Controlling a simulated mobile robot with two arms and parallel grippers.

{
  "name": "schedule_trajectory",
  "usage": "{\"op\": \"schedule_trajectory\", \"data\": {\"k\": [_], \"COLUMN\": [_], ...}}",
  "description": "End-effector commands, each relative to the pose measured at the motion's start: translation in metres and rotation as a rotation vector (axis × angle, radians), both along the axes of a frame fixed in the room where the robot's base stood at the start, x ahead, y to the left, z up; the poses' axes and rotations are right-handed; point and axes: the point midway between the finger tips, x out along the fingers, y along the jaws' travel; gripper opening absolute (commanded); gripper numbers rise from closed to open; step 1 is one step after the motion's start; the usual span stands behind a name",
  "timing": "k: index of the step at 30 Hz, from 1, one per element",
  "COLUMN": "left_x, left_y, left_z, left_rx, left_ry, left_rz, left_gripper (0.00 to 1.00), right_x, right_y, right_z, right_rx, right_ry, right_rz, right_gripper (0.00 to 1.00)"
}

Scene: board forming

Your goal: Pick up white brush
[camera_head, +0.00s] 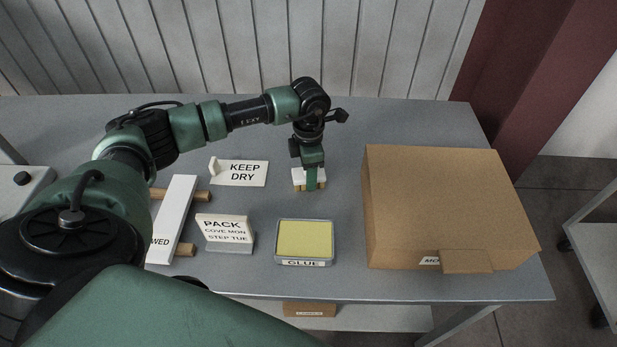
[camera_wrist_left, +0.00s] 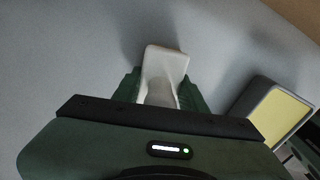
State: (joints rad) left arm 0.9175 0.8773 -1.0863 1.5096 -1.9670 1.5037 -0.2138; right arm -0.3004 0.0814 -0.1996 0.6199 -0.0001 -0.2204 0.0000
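The white brush (camera_head: 299,174) stands on the grey table, with a white top and pale yellowish bristles below. My left gripper (camera_head: 312,178) points straight down over it and hides part of it. In the left wrist view the brush's white body (camera_wrist_left: 166,62) shows between the two green fingers of my left gripper (camera_wrist_left: 160,88), one on each side. I cannot tell whether the fingers press on it. My right gripper is not in view.
A glue tray (camera_head: 278,247) with a yellow pad stands in front of the brush. A large cardboard box (camera_head: 440,200) is to the right. A KEEP DRY sign (camera_head: 240,173), a PACK sign (camera_head: 225,230) and a white board (camera_head: 175,215) on wooden bars are to the left.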

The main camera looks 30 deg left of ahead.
Motion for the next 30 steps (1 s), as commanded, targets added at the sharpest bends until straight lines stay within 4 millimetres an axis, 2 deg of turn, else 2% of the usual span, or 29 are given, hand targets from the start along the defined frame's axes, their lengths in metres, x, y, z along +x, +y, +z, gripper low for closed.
{"op": "schedule_trajectory", "data": {"k": [2, 11, 17, 23, 30], "left_x": [0.000, 0.000, 0.001, 0.002, 0.002], "left_y": [0.000, 0.000, 0.000, 0.001, 0.000], "left_z": [0.000, 0.002, 0.014, 0.051, 0.122], "left_rx": [0.000, 0.000, -0.001, 0.000, 0.000], "left_ry": [0.000, -0.001, -0.004, -0.007, -0.009], "left_rz": [0.000, 0.001, 0.000, 0.000, -0.001], "left_gripper": [0.00, 0.00, 0.00, 0.00, 0.00], "right_x": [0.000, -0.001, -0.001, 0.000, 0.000], "right_y": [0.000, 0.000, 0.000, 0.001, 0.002], "right_z": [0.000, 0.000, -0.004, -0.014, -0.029], "right_rx": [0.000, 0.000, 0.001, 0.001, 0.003], "right_ry": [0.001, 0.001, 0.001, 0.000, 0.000], "right_rz": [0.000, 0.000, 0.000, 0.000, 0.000], "right_gripper": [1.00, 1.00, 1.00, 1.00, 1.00]}}
